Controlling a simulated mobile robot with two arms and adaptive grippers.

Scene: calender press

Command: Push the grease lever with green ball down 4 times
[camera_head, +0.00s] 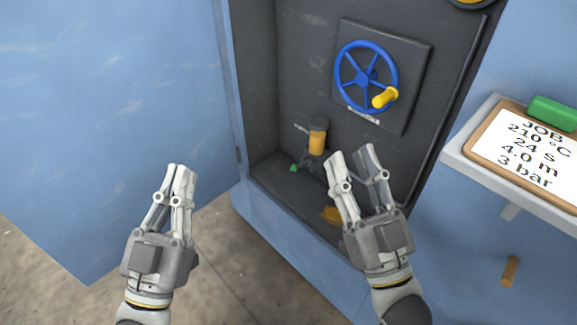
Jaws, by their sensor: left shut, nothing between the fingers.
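The grease lever shows as a small green ball (293,168) low in the open cabinet, beside the grease pump (317,138) with its yellow and dark cylinder. The lever's rod is mostly too small to make out. My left gripper (182,168) is shut and empty, in front of the open blue door, left of and below the green ball and apart from it. My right gripper (352,156) is open and empty, to the right of the green ball in the picture, in front of the cabinet. It hides part of the cabinet's inside right of the pump.
A blue handwheel (365,77) with a yellow knob (385,97) sits on the back panel above. A yellow object (331,214) lies at the cabinet bottom. The open door (110,110) fills the left. A shelf with a job clipboard (525,150) juts out at right.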

